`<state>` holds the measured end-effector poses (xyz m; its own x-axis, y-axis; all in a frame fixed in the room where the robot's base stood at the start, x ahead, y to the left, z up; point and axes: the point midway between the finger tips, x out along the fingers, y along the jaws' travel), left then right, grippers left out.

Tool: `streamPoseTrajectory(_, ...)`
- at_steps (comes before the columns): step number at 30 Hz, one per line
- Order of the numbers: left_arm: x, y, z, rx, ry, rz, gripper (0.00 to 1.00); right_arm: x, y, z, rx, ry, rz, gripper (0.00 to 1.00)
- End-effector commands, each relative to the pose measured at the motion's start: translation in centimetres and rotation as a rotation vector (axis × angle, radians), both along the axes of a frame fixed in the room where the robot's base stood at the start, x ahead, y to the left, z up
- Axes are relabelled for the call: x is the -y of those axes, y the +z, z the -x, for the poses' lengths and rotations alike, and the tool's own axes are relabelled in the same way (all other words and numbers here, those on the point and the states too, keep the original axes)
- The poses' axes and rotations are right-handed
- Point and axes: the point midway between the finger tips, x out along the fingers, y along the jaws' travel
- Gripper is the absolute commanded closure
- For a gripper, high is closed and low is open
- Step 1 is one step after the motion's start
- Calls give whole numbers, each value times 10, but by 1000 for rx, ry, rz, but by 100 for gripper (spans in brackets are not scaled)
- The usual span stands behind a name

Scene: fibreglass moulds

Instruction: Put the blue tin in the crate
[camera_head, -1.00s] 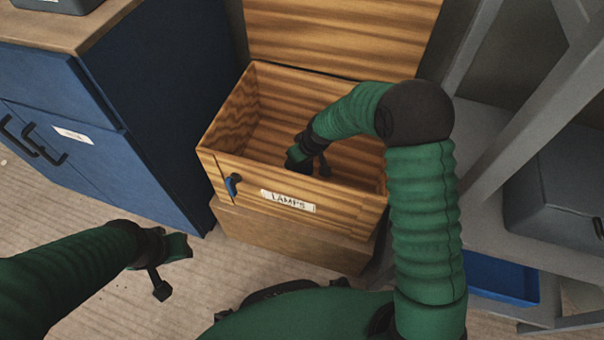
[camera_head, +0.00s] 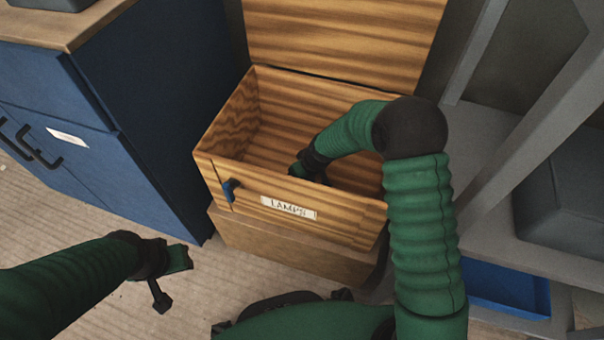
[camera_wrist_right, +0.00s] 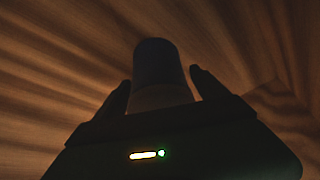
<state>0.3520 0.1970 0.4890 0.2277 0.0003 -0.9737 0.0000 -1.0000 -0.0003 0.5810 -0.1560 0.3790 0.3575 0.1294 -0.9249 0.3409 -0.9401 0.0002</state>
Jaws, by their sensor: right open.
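The crate (camera_head: 214,189) is an open striped wooden box with a "LAMPS" label and its lid raised at the back. My right arm reaches over its front wall, and my right gripper (camera_head: 300,172) is down inside, partly hidden by that wall. In the right wrist view a dark cylinder, apparently the blue tin (camera_wrist_right: 160,66), stands between the spread fingers of my right gripper (camera_wrist_right: 160,90). It is too dark to see its colour. The tin is hidden in the head view. My left gripper (camera_head: 174,278) is open and empty over the floor, left of the crate.
A blue cabinet (camera_head: 150,110) with a wooden top stands left of the crate. Grey shelving (camera_head: 530,190) is on the right, with a grey case (camera_head: 565,195) and a blue tray (camera_head: 505,288). Bare floor (camera_head: 95,225) lies at the front left.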

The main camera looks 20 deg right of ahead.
Motion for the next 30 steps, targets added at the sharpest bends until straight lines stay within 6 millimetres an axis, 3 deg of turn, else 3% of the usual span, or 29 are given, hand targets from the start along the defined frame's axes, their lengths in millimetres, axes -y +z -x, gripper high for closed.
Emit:
streamPoseTrajectory(5, 0, 7, 0, 0, 0, 0, 64, 1, 13, 2, 2, 0, 0, 17)
streamPoseTrajectory(12, 0, 43, 0, 0, 0, 0, 64, 9, 71, 22, 3, -3, 0, 17)
streamPoseTrajectory(18, 0, 62, 0, 0, 0, 0, 64, 14, 107, 38, 1, -1, 0, 17)
streamPoseTrajectory(30, 0, 63, 0, 0, 0, 0, 64, 16, 113, 43, 0, 0, 0, 17)
